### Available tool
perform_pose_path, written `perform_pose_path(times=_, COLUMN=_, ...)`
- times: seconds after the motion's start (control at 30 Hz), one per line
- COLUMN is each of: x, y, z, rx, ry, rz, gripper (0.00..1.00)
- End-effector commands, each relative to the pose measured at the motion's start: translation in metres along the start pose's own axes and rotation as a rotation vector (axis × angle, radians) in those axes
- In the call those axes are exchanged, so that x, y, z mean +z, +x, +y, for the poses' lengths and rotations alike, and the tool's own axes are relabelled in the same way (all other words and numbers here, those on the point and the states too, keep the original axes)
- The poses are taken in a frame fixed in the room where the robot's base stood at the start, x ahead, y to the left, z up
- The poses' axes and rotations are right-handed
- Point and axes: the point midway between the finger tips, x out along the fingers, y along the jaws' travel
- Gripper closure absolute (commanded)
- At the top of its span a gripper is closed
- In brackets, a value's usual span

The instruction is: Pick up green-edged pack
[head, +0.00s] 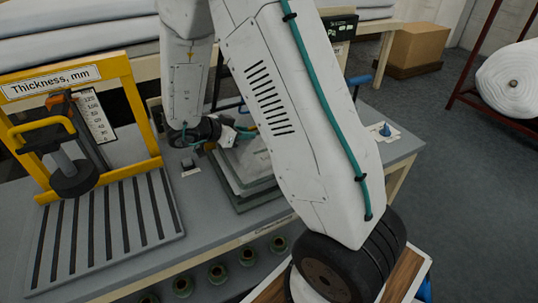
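A stack of flat, pale packs (241,165) lies on the table near the middle of the view. Dull greenish edges show along its near left side, but I cannot clearly tell which pack is the green-edged one. My gripper (232,137) is at the far left edge of the stack, close to its top. My arm's large link hides the right part of the stack. The fingers are small and partly covered, so whether they are open, shut or touching a pack is unclear.
A yellow thickness gauge (140,110) stands on a slatted plate (105,235) at left. A small blue-knobbed item (385,130) sits at the table's right end. Behind are a cardboard box (418,46) and a white roll (510,82) on a red rack. Floor at right is clear.

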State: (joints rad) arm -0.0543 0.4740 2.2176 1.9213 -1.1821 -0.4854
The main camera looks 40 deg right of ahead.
Motion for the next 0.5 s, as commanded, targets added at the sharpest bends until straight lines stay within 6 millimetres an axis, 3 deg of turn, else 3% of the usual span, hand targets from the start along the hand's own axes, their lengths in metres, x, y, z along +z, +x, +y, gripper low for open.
perform_pose_path(times=0.13, x=-0.0001, y=-0.0002, z=-0.0001, rx=0.0, ry=0.0, rz=0.0, gripper=0.74)
perform_pose_path(times=0.23, x=-0.0002, y=-0.0003, z=-0.0001, rx=0.0, ry=0.001, rz=0.0, gripper=0.99)
perform_pose_path(times=0.5, x=-0.0002, y=-0.0006, z=-0.0002, rx=-0.001, ry=0.001, rz=0.0, gripper=1.0)
